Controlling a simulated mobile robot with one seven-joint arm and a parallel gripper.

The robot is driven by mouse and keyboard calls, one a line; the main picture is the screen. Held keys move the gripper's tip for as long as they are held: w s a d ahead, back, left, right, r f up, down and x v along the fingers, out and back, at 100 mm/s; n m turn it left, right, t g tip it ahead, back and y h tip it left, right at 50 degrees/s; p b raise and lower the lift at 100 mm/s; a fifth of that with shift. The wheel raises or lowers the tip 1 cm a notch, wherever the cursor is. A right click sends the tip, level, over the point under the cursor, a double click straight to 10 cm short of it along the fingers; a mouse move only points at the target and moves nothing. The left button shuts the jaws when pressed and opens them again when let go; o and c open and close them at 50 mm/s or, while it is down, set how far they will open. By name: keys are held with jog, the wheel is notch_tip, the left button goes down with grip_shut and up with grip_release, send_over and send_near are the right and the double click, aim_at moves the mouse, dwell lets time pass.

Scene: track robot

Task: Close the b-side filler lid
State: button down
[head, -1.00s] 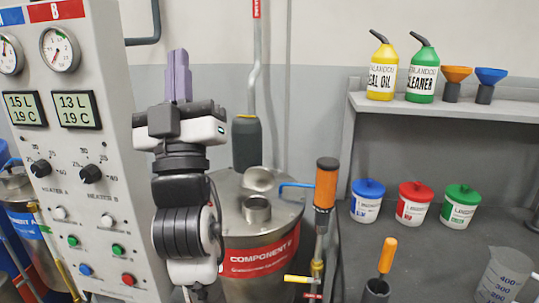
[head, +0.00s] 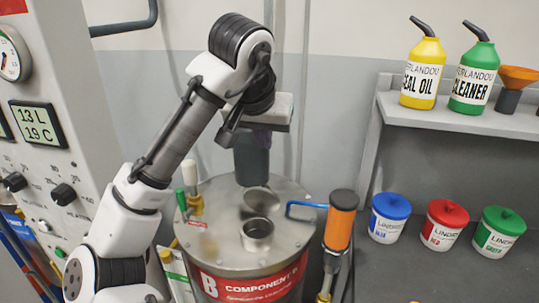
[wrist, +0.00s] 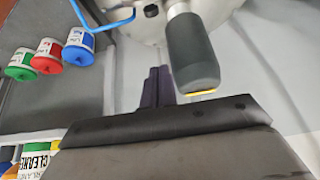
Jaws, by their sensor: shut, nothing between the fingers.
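The b-side drum (head: 208,246) is a steel vessel with a red "COMPONENT B" band. Its filler neck (head: 257,236) stands open on the drum top. The round metal filler lid (head: 261,200) is tilted up behind the neck, uncovering it. My gripper (head: 258,143) is above and behind the lid, pointing down, apart from it. In the wrist view, the fingers (wrist: 156,86) are together and empty, beside a dark grey cylinder (wrist: 192,52).
The dark cylinder (head: 251,165) stands at the drum's back, close to my fingers. An orange-handled tool (head: 340,222) and blue tube (head: 303,208) are at the right. Green and white handles (head: 183,202) rise at the left. The control panel (head: 62,120) is further left.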

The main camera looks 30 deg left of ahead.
aim_at(265, 185)
jog(key=shift+w+f+p, duration=0.2)
jog(key=shift+f+p, duration=0.8)
jog(key=shift+f, duration=1.3)
jog(key=shift+w+f+p, duration=0.2)
jog(key=shift+f+p, duration=0.75)
jog(key=shift+f, duration=1.3)
jog(key=shift+a, duration=0.1)
jog(key=shift+s+f+t+b, duration=0.15)
jog(key=shift+t+b, duration=0.15)
jog(key=shift+b, duration=0.35)
jog(key=shift+s+t+b, duration=0.1)
jog(key=shift+t+b, duration=0.3)
jog(key=shift+b, duration=0.15)
